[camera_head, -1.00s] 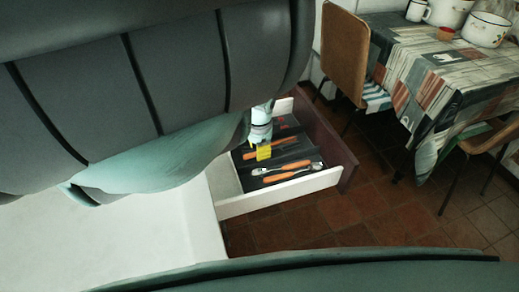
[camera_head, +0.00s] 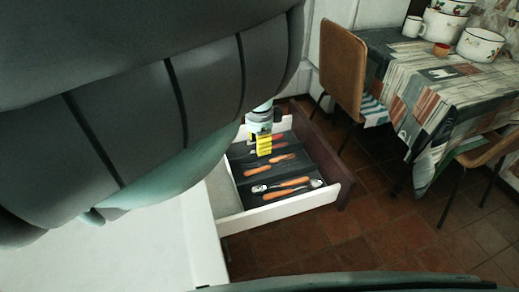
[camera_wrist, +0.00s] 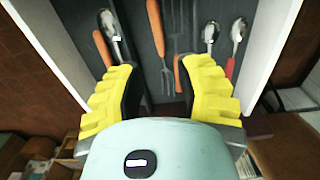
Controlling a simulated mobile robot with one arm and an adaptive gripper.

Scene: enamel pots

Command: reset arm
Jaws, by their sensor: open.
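My gripper (camera_head: 264,146) is open, with yellow ridged fingers, and hangs over the far part of an open drawer. In the wrist view my gripper (camera_wrist: 160,75) shows its two fingers spread apart with nothing held between them. The drawer (camera_head: 282,211) is white inside with a dark red front. It holds orange-handled spoons (camera_head: 287,188) and an orange-handled fork, whose handle (camera_wrist: 155,28) shows between the fingers in the wrist view. A red-handled spoon (camera_wrist: 236,40) lies at the right there. My arm hides much of the head view's left side.
A white countertop (camera_head: 150,250) lies at the lower left. A brown chair (camera_head: 343,62) stands beyond the drawer. A table with a patterned cloth (camera_head: 450,90) at the right bears enamel pots (camera_head: 481,45) and a mug (camera_head: 412,27). Tiled floor (camera_head: 375,220) is open right of the drawer.

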